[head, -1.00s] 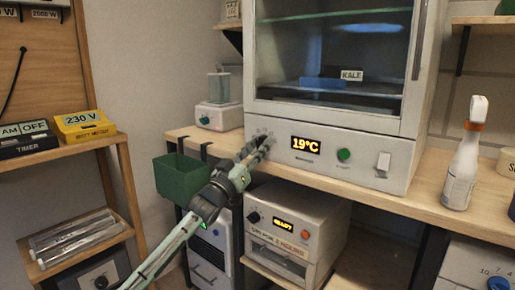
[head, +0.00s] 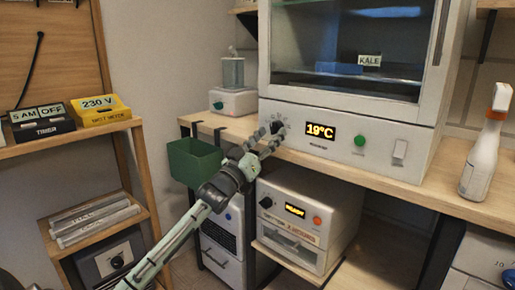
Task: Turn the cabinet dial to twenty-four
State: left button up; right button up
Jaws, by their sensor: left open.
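The white cabinet (head: 400,143) stands on the wooden bench. Its front panel has a black dial (head: 277,127) at the left and a display (head: 321,131) reading 19°C. My left gripper (head: 272,136) is open in front of the panel, with its fingers close to the dial. The dial shows between or just behind the fingertips; I cannot tell whether they touch it. The dial's scale marks are too small to read. My right gripper is not in view.
A green button (head: 360,140) and a white switch (head: 400,149) sit right of the display. A green bin (head: 193,163) hangs at the bench edge beside my left arm. A smaller white unit (head: 300,225) stands below. A spray bottle (head: 482,150) stands at the right.

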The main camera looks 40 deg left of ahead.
pick_arm(q)
jog(key=v, duration=1)
jog(key=shift+s, duration=0.25)
jog(key=shift+f, duration=0.1)
jog(key=s+d+f+g+y+p, duration=0.15)
jog(key=f+g, duration=0.25)
jog(key=f, duration=0.6)
jog(key=s+d+f+g+b, duration=0.1)
jog(key=s+d+f+g, duration=0.2)
jog(key=f, duration=0.6)
jog(key=s+d+f+g+p, duration=0.1)
jog(key=s+d+f+g, duration=0.25)
jog(key=f, duration=0.65)
jog(key=s+d+f+m+g, duration=0.1)
jog(key=s+d+f+g, duration=0.3)
jog(key=s+f, duration=0.3)
jog(key=s+d+f+m+g, duration=0.2)
jog(key=s+d+f+g, duration=0.2)
jog(key=s, duration=0.7)
notch_tip(320, 180, down, 3)
jog(key=shift+s+r+m+g+p, duration=0.15)
jog(key=shift+m+g+p, duration=0.15)
jog(key=shift+g+p, duration=0.15)
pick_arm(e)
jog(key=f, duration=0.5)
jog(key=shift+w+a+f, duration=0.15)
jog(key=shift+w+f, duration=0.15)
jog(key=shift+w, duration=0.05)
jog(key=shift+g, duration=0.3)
